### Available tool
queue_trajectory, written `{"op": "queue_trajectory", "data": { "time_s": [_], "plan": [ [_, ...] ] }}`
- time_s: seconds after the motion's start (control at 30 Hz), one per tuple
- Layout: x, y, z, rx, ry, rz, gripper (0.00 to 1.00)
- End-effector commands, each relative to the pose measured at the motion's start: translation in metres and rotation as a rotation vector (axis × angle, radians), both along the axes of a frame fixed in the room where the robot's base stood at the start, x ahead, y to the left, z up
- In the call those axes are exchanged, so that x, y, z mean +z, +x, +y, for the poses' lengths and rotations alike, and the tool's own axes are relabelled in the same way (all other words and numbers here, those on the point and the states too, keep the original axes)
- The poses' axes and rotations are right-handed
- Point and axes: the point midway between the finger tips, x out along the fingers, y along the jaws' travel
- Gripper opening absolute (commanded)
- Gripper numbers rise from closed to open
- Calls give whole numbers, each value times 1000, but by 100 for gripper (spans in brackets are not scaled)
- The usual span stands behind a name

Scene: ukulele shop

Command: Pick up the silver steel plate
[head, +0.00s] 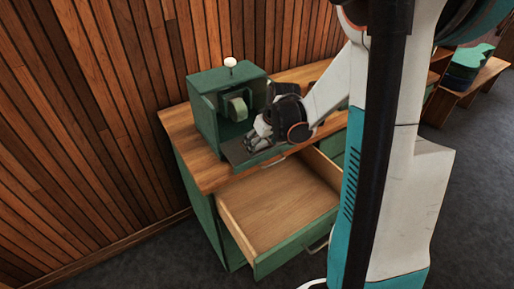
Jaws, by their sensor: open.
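I cannot make out a silver steel plate for certain. A flat dark grey panel (236,152) lies at the open front of a green box (207,122) on the wooden-topped counter; whether it is the plate or part of the box is unclear. My gripper (256,141) is open, reaching down from the right just over the right end of this panel. Its fingers are small and dark here, and I see nothing held between them. Whether they touch the panel cannot be told.
A pale green rounded object (237,108) sits inside the box, and a white-topped knob or small item (230,64) stands on it. Below, an empty drawer (280,205) is pulled out. A slatted wood wall (90,120) rises behind the counter (185,150).

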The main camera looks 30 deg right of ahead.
Motion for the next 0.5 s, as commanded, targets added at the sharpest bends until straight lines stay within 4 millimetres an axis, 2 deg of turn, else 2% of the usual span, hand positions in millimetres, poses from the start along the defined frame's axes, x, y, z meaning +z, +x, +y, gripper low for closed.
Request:
{"op": "queue_trajectory", "data": {
  "time_s": [0.23,0.43,0.5],
  "plan": [
    [-2,1,0,0,0,0,71],
    [-2,1,0,0,0,0,26],
    [-2,1,0,0,0,0,22]
  ]
}}
